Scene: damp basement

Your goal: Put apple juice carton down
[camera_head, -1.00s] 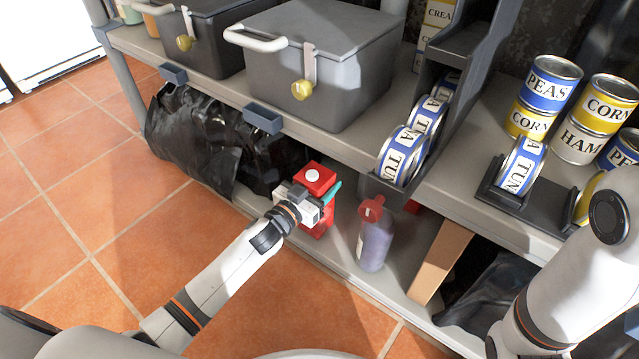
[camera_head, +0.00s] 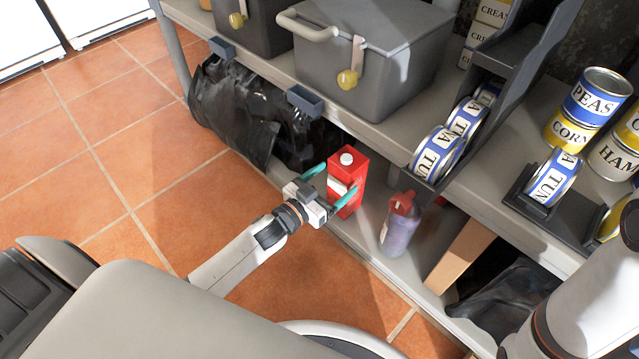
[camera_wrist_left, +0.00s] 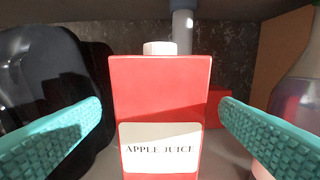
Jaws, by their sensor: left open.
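The red apple juice carton (camera_head: 347,180) with a white cap stands upright on the lower shelf in the head view. In the left wrist view the carton (camera_wrist_left: 160,92) is straight ahead, its label reading APPLE JUICE. My left gripper (camera_head: 328,186) is open in front of it. Its teal fingers show on either side of the carton in the wrist view, with gaps between them and its sides. My right arm shows at the lower right of the head view, but its gripper is out of frame.
A purple bottle with a red cap (camera_head: 400,225) stands right of the carton. Black bags (camera_head: 262,125) lie to its left. The upper shelf above holds a grey box (camera_head: 375,60), tuna cans (camera_head: 437,152) and other cans. A brown board (camera_head: 460,257) leans farther right.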

